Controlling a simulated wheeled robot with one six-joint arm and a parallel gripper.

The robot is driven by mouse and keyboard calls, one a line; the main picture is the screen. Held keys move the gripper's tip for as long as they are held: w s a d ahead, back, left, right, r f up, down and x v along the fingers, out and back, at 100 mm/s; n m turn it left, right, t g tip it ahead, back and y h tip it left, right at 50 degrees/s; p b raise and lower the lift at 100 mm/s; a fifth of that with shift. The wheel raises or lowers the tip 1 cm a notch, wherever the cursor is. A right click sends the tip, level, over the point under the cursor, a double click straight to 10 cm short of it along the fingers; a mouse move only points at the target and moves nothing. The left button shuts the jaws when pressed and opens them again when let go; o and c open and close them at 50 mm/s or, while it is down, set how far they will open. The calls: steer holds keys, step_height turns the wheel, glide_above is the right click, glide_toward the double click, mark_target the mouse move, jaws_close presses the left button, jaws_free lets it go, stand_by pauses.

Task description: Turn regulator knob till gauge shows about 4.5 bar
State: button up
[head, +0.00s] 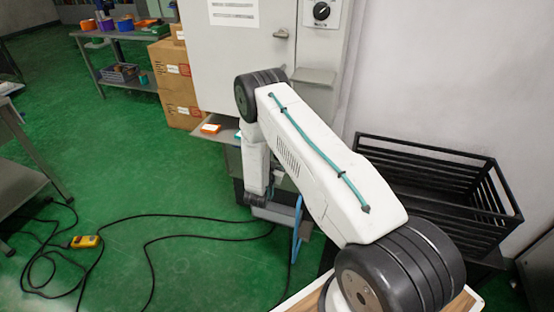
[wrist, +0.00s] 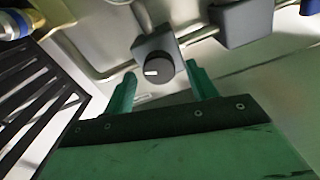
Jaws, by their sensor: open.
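A dark round knob (wrist: 159,69) with a white mark on its face shows in the wrist view, on a grey block (wrist: 155,42) joined to a pipe. I take it to be the regulator knob. My gripper (wrist: 161,76) is open and empty. Its two green fingers stand to the left and right of the knob in the picture, with gaps on both sides. I cannot tell how far the fingertips are from it in depth. In the head view my arm hides the knob and gripper area. No readable gauge dial shows in either view.
A black slatted crate (head: 385,147) stands right of my arm in the head view, and slats (wrist: 30,98) show at left in the wrist view. A grey box (wrist: 242,22) sits near the pipe. Another black knob (head: 321,11) is on the cabinet. Cables (head: 190,217) cross the green floor.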

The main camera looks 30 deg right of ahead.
steer(key=shift+w+d, duration=0.3)
steer(key=shift+d, duration=0.05)
steer(key=c, duration=1)
